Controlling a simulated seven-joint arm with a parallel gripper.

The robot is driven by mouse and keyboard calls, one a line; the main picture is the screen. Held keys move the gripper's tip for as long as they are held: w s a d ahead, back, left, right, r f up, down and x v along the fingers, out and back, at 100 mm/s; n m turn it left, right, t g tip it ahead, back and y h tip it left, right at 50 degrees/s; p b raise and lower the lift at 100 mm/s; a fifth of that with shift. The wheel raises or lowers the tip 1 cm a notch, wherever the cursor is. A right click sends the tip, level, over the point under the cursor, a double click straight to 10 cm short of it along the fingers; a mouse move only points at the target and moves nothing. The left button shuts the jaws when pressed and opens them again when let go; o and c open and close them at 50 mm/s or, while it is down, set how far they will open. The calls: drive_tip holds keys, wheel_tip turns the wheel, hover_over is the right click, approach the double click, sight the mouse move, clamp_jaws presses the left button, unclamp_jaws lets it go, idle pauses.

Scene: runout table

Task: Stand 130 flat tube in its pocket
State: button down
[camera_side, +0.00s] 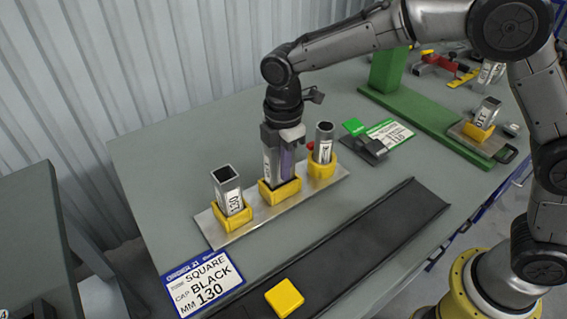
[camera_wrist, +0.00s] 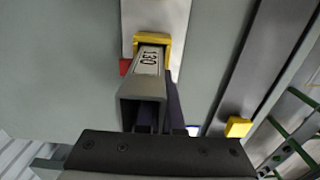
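The silver flat tube (camera_side: 268,165) is upright at the middle yellow pocket (camera_side: 281,191) of the metal tray, its lower end inside the pocket's rim. My gripper (camera_side: 285,167) is directly over this pocket, with its dark purple fingers against the tube, and looks shut on it. How deep the tube sits is hidden by the pocket wall. In the wrist view my gripper (camera_wrist: 160,118) is largely covered by a hollow tube marked 130 (camera_wrist: 148,70). This appears to be the neighbouring tube (camera_side: 324,142) in the right pocket, close under the camera.
A square tube marked 130 (camera_side: 229,194) stands in the left pocket. An order card (camera_side: 202,283) reads square, black, 130. A dark belt strip (camera_side: 370,235) and a yellow block (camera_side: 284,298) lie in front. A green fixture (camera_side: 430,115) stands behind, and a red item (camera_side: 310,146) is beside the right tube.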

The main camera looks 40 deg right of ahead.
drive_tip(key=shift+f, duration=0.95)
drive_tip(key=c, duration=1)
unclamp_jaws()
drive_tip(key=shift+s+f, duration=0.1)
wheel_tip(320, 180, up, 14)
drive_tip(key=shift+r, duration=0.1)
